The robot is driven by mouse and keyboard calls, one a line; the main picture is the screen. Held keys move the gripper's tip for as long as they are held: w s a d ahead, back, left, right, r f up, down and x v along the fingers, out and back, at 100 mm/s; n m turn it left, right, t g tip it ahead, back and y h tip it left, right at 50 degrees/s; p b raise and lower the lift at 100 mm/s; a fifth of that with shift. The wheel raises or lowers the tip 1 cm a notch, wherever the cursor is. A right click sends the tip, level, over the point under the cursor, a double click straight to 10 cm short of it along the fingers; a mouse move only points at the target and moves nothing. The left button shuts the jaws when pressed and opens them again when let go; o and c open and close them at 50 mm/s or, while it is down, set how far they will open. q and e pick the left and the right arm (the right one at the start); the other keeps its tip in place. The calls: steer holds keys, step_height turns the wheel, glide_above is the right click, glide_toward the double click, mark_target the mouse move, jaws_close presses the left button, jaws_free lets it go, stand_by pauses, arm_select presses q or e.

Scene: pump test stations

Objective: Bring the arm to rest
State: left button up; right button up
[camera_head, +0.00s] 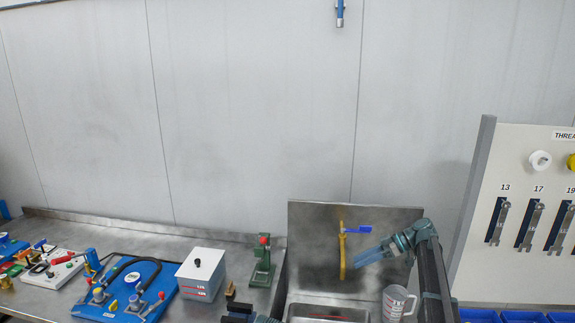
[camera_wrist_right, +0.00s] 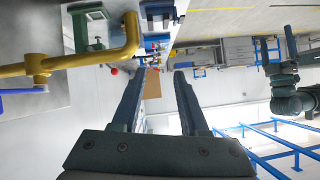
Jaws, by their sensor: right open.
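My right arm comes up from the bottom right in the head view. Its gripper (camera_head: 362,256) points left, in front of the steel splash panel and close to the yellow pipe with the blue lever. In the right wrist view the two dark fingers (camera_wrist_right: 156,60) stand apart with nothing between them. A dark and teal part at the bottom edge of the head view looks like my left gripper (camera_head: 240,312); its fingers cannot be made out. A teal and black arm, likely my left, shows at the right of the wrist view.
The yellow pipe (camera_head: 342,250) rises at the sink's steel panel (camera_head: 310,225). A white box (camera_head: 201,272), a green press (camera_head: 263,262) and a blue pump board (camera_head: 110,308) stand on the bench. A gauge panel (camera_head: 510,160) stands at right.

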steer(key=s+a+f+m+g+h+b, duration=0.1)
steer(key=s+a+f+m+h+b, duration=0.2)
steer(key=s+a+f, duration=0.55)
steer(key=s+a+f+m+g+h+b, duration=0.1)
steer(key=s+a+f+m+h+b, duration=0.25)
steer(key=s+a, duration=0.7)
steer(key=s+f+m+h+b, duration=0.1)
steer(key=s+f+m+h, duration=0.1)
steer(key=s, duration=0.7)
steer(key=s+f+m+t+h+b, duration=0.1)
steer(key=s+f+m+h, duration=0.1)
steer(key=s+f+h, duration=0.2)
steer(key=s+f, duration=0.2)
steer(key=s, duration=0.2)
steer(key=shift+s+d+f+b, duration=0.2)
steer(key=shift+s+d+b, duration=0.05)
steer(key=shift+s+b, duration=0.15)
